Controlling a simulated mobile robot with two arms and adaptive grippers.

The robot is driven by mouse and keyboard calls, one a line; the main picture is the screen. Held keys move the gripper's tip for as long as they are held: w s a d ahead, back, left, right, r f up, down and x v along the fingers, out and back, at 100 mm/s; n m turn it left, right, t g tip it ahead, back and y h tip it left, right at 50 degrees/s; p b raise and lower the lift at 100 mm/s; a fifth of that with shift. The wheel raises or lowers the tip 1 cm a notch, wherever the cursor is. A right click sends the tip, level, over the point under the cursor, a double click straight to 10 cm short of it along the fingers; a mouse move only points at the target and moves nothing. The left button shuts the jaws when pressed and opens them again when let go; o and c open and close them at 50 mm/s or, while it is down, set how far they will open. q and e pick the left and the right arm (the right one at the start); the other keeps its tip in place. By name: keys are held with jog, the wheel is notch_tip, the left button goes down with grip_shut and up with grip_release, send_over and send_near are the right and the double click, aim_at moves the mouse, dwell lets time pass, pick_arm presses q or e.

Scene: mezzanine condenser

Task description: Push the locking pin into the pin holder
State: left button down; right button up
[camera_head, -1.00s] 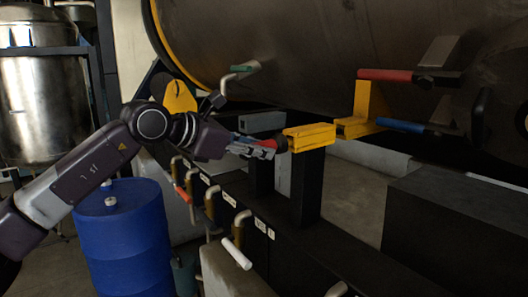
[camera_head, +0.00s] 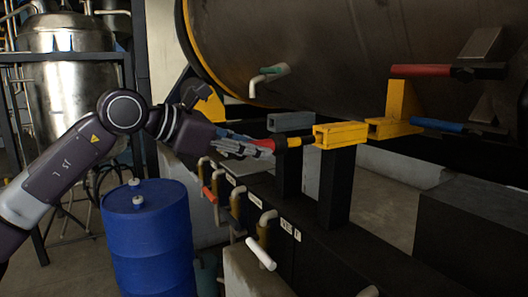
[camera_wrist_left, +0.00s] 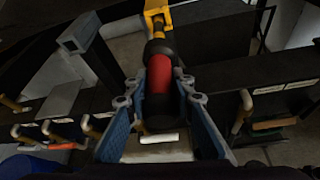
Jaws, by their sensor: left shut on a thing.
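The locking pin has a red grip (camera_wrist_left: 160,92), a black collar (camera_head: 281,145) and a yellow rod (camera_head: 295,142). My left gripper (camera_head: 258,147) is shut around the red grip, with one finger on each side in the left wrist view. The rod points right, toward a yellow block holder (camera_head: 341,134) on a black post. A length of rod shows between collar and block. Whether its tip is inside the block is hidden. My right gripper is not in view.
A second yellow bracket (camera_head: 400,103) is on the tank side, close right of the block. Red (camera_head: 421,71) and blue (camera_head: 437,125) handles stick out there. Several pipe taps line the black beam below. A blue barrel (camera_head: 147,240) stands at lower left.

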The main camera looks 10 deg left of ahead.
pick_arm(q)
jog(key=shift+s+a+r+b, duration=0.1)
jog(key=shift+s+a+b, duration=0.25)
jog(key=shift+s+a, duration=0.35)
jog(key=shift+s+a+b, duration=0.3)
jog(key=shift+s+a, duration=0.15)
jog(key=shift+a, duration=0.35)
jog(key=s+a+b, duration=0.3)
jog(key=s+a, duration=0.6)
jog(key=a, duration=0.4)
jog(key=shift+s+b, duration=0.2)
jog(key=shift+b, duration=0.1)
jog(key=shift+d+r, duration=0.15)
jog(key=shift+d, duration=0.05)
